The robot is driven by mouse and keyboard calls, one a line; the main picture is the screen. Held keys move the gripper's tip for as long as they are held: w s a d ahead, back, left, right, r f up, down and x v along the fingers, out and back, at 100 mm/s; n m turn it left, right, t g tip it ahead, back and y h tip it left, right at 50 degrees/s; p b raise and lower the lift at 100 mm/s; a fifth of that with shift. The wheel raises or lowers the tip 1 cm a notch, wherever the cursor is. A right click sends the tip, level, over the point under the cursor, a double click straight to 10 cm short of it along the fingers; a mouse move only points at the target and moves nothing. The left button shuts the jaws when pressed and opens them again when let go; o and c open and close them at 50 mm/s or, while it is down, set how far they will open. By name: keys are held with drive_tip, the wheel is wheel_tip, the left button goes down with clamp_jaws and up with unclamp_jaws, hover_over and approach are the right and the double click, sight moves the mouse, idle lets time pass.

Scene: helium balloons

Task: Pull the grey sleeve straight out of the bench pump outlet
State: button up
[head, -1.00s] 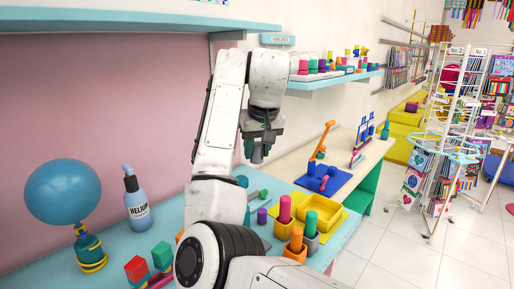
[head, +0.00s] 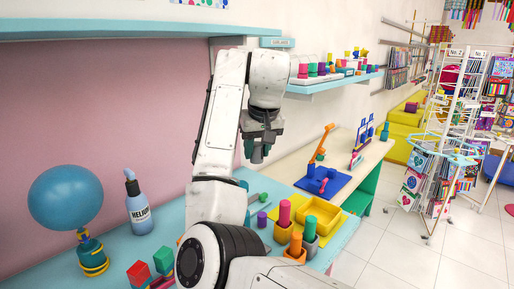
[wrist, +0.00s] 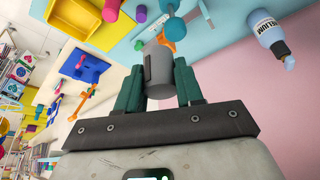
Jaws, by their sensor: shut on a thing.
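My gripper (head: 258,152) is raised above the bench in the head view, pointing down. In the wrist view its teal fingers (wrist: 160,90) are shut on the grey sleeve (wrist: 158,72), a short grey cylinder with a darker side. In the head view the sleeve is mostly hidden between the fingers. Beyond the sleeve in the wrist view lie an orange part (wrist: 166,43) and a teal piece with round ends (wrist: 173,27), perhaps the pump. In the head view my arm hides most of that spot. I cannot tell whether the sleeve still touches the outlet.
A blue bottle marked HELIUM (head: 138,205) and a blue balloon (head: 66,198) stand on the left of the bench. A yellow tray (head: 320,216) and colored cylinders in pots (head: 284,214) sit to the right. A shelf (head: 335,83) runs behind the arm.

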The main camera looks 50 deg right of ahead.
sight(257, 144)
drive_tip(key=shift+r+p, duration=2.7)
drive_tip(key=shift+p, duration=0.25)
drive_tip(key=shift+f, duration=0.1)
